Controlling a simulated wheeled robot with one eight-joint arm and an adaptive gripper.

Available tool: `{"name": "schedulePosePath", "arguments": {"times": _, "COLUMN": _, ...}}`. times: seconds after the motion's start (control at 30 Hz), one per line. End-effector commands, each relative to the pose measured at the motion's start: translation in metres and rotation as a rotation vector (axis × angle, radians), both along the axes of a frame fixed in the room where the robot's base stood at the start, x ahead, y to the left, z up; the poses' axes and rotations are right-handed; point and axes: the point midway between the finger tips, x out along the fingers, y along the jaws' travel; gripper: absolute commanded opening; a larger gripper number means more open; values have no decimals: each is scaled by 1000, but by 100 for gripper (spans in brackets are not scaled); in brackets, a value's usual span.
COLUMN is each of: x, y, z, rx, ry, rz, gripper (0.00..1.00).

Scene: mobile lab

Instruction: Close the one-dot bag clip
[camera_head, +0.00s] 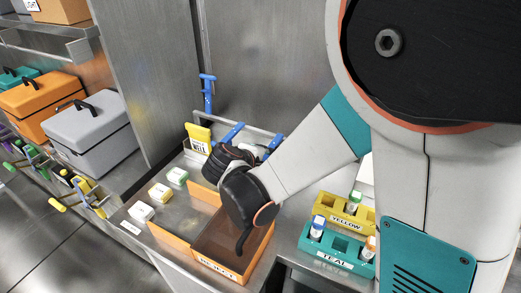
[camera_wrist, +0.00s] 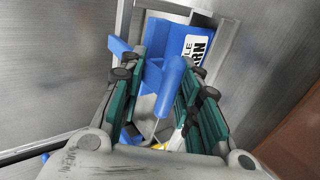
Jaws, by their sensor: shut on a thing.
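Several blue clips show in the head view: one stands upright at the back (camera_head: 207,92), one lies slanted behind my wrist (camera_head: 231,133), and part of another shows to its right (camera_head: 276,142). No dots are readable on them, so I cannot tell which is the one-dot bag clip. In the wrist view, my gripper (camera_wrist: 168,72) is shut on a blue clip, whose rounded lever (camera_wrist: 171,84) rises between the teal finger pads. A blue bag with a partly hidden white label (camera_wrist: 198,44) lies behind it. My wrist hides the grasp in the head view.
A yellow bag (camera_head: 200,137) stands left of my wrist. An orange-walled tray marked REJECT (camera_head: 216,267) lies below, with small labelled blocks (camera_head: 160,192) to its left. Yellow (camera_head: 330,211) and teal (camera_head: 314,243) vial racks stand to the right. Metal walls rise behind.

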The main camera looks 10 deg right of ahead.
Motion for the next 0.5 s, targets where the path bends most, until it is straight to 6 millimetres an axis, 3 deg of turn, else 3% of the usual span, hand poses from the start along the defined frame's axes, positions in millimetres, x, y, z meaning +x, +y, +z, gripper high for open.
{"name": "schedulePosePath", "arguments": {"times": 0.03, "x": -3, "y": -4, "z": -7, "rx": 10, "ry": 13, "rz": -14, "gripper": 0}}
{"name": "schedulePosePath", "arguments": {"times": 0.07, "x": -3, "y": -4, "z": -7, "rx": 10, "ry": 13, "rz": -14, "gripper": 34}}
{"name": "schedulePosePath", "arguments": {"times": 0.5, "x": -3, "y": -2, "z": -6, "rx": 10, "ry": 11, "rz": -11, "gripper": 34}}
